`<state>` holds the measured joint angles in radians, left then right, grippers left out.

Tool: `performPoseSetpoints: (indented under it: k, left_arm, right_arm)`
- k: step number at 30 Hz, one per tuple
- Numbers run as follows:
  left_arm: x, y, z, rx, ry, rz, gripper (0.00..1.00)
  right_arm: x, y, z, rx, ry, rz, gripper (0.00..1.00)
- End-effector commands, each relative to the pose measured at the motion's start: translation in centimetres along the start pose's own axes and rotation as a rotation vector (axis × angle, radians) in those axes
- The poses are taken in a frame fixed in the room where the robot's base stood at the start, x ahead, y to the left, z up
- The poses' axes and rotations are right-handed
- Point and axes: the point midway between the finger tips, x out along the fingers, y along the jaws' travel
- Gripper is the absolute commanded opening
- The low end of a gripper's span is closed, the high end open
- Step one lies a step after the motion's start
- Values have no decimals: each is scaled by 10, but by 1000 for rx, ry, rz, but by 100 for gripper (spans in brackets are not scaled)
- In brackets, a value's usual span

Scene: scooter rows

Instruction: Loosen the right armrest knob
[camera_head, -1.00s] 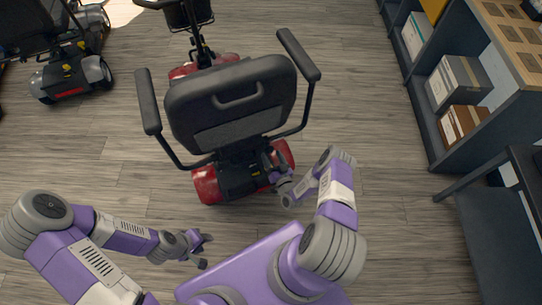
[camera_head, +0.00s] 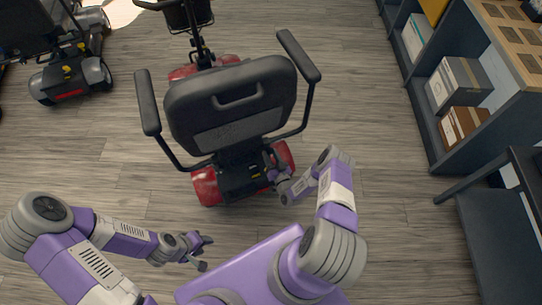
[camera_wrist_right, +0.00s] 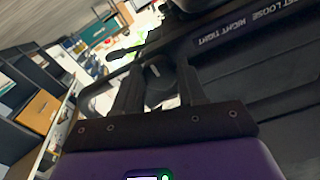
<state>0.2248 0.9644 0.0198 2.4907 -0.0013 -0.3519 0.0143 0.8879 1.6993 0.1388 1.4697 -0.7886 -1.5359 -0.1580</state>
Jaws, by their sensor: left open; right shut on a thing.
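The scooter's black seat (camera_head: 232,105) faces away from me, with its back toward me. Its right armrest (camera_head: 299,56) is raised on a bent bar that runs down behind the seat. My right gripper (camera_head: 272,163) is low behind the seat's right side. In the right wrist view, its fingers (camera_wrist_right: 160,88) are shut on a dark round knob (camera_wrist_right: 157,75) with a pale line on its face. A label strip (camera_wrist_right: 246,32) beside it reads "LOOSE" and "RIGHT TIGHT". In the head view the knob is hidden. My left gripper (camera_head: 203,252) is open and empty above the floor.
The scooter's red rear body (camera_head: 206,187) is below the seat. Another scooter (camera_head: 70,75) stands at the upper left. A shelf unit with boxes (camera_head: 457,82) and a dark table (camera_head: 490,215) are on the right. The floor (camera_head: 365,110) between scooter and shelves is clear.

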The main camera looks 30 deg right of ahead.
Motion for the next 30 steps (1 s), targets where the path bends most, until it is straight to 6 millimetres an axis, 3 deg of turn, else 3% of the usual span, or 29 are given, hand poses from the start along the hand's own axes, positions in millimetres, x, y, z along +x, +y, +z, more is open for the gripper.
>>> performPoseSetpoints:
  k: [11,30]
  left_arm:
    - [-4,2,0,0,0,0,43]
    - [-17,6,1,0,0,0,43]
  right_arm:
    - [0,0,0,-170,-1,-2,10]
    - [0,2,-1,-770,-1,-3,10]
